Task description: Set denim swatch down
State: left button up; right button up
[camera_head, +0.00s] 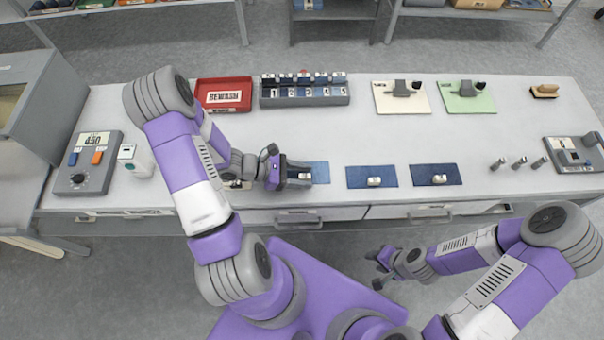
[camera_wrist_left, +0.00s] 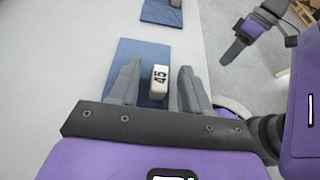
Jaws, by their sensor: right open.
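A light blue denim swatch (camera_head: 320,167) lies on the bench top, partly hidden by my left gripper (camera_head: 300,174). In the left wrist view, a white block marked 45 (camera_wrist_left: 159,80) sits on the denim swatch (camera_wrist_left: 137,52). My left gripper's two fingers stand either side of this block, with gaps on both sides. Two darker denim swatches, a middle one (camera_head: 358,176) and a right one (camera_head: 423,174), lie further right, each with a white block on it. My right gripper (camera_head: 378,268) is open and empty, in front of the bench.
A red tray (camera_head: 224,108) and a rack with numbered slots (camera_head: 304,97) stand at the back. A grey box with a dial and the number 450 (camera_head: 86,163) stands at the left. Cream (camera_head: 391,105) and green (camera_head: 475,105) boards lie back right. The bench middle is clear.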

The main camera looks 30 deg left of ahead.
pick_arm(q)
jog(key=shift+r, duration=0.15)
jog(key=shift+s+a+r+p, duration=0.1)
jog(key=shift+a+r+p, duration=0.1)
jog(key=shift+a+p, duration=0.1)
jog(key=p+v, duration=0.1)
jog(key=v, duration=1)
jog(key=shift+s+a+p, duration=0.1)
jog(key=shift+a+p, duration=0.05)
jog(key=shift+p, duration=0.25)
